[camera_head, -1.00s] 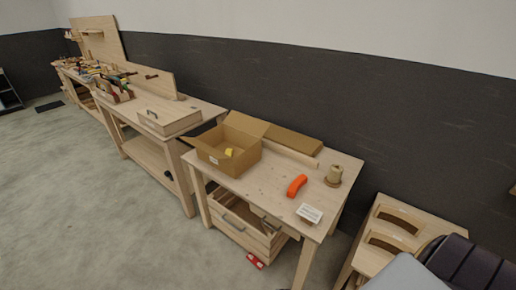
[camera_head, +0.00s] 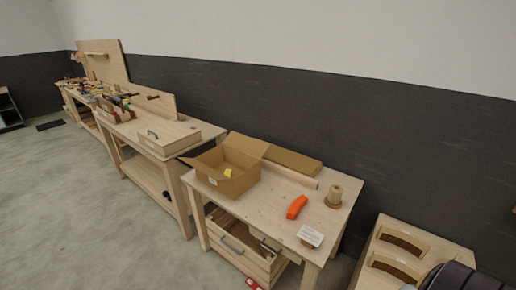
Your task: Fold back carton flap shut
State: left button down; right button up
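An open cardboard carton (camera_head: 226,178) stands on the near wooden table, toward its left end. Its back flap (camera_head: 247,144) stands raised and leans back toward the wall. A left flap (camera_head: 199,162) sticks out to the left. A small yellow item (camera_head: 228,172) shows at the carton's front inside edge. Neither of my grippers shows in the head view, and nothing touches the carton.
The near table (camera_head: 268,203) also holds a flat brown box (camera_head: 292,162), an orange tool (camera_head: 297,207), a spool on a base (camera_head: 334,196) and a white card (camera_head: 310,236). A wooden box (camera_head: 168,136) sits on the bench to the left. Open floor (camera_head: 80,210) lies in front.

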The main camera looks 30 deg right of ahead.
aim_at(254, 147)
jog(key=i+l+z, duration=0.15)
jog(key=z, duration=0.3)
jog(key=i+z, duration=0.45)
jog(key=i+j+z, duration=0.1)
jog(key=z, duration=0.4)
jog(key=i+j+z, duration=0.2)
jog(key=i+z, duration=0.25)
jog(key=i+j+z, duration=0.1)
jog(key=j+z, duration=0.15)
jog(key=z, duration=0.2)
